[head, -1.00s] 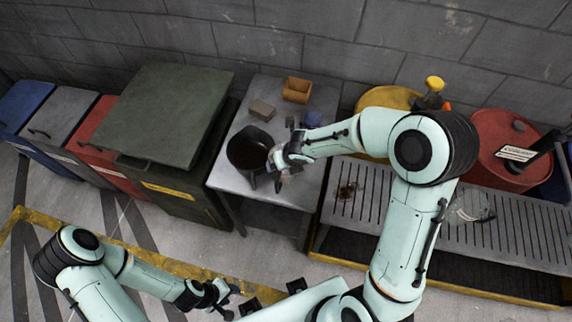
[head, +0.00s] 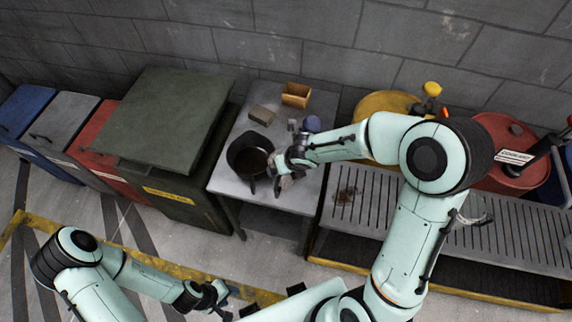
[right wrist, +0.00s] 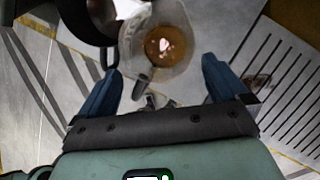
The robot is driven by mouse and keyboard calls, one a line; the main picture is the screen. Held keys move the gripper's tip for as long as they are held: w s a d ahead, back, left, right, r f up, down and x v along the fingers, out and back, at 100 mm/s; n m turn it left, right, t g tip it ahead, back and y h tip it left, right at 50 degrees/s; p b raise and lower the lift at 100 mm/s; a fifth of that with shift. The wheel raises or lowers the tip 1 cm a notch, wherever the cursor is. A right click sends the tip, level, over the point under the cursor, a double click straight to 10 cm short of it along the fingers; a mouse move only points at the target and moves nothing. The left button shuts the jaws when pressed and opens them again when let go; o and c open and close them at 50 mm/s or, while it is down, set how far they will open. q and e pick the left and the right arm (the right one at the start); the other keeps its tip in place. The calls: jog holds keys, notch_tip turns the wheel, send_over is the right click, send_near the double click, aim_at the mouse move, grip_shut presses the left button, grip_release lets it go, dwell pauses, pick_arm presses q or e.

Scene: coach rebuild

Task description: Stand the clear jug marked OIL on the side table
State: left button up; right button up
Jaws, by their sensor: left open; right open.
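A clear jug (right wrist: 183,35) with amber liquid stands upright just beyond my right fingertips in the right wrist view, its handle pointing back between them. My right gripper (right wrist: 161,72) is open around that handle, not closed on it. In the head view this gripper (head: 277,170) is low over the right part of the grey side table (head: 228,181), beside the black pot, and mostly hides the jug (head: 287,183). I cannot read OIL on it. My left gripper (head: 226,300) is open and empty, low in front of the table.
The black pot (head: 236,153) with a brownish inside stands close left of the jug. A tan box (head: 296,95), a small block (head: 262,115) and a blue item (head: 312,123) are further back. Another clear vessel (head: 474,212) is on the slatted bench (head: 400,205).

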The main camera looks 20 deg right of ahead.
pick_arm(q)
jog(key=w+r+p, duration=0.2)
jog(key=w+r, duration=0.2)
jog(key=shift+w+r+t+p, duration=0.2)
jog(key=shift+w+t+p, duration=0.1)
jog(key=shift+w, duration=0.05)
pick_arm(e)
jog(key=v, duration=0.8)
jog(key=shift+r, duration=0.35)
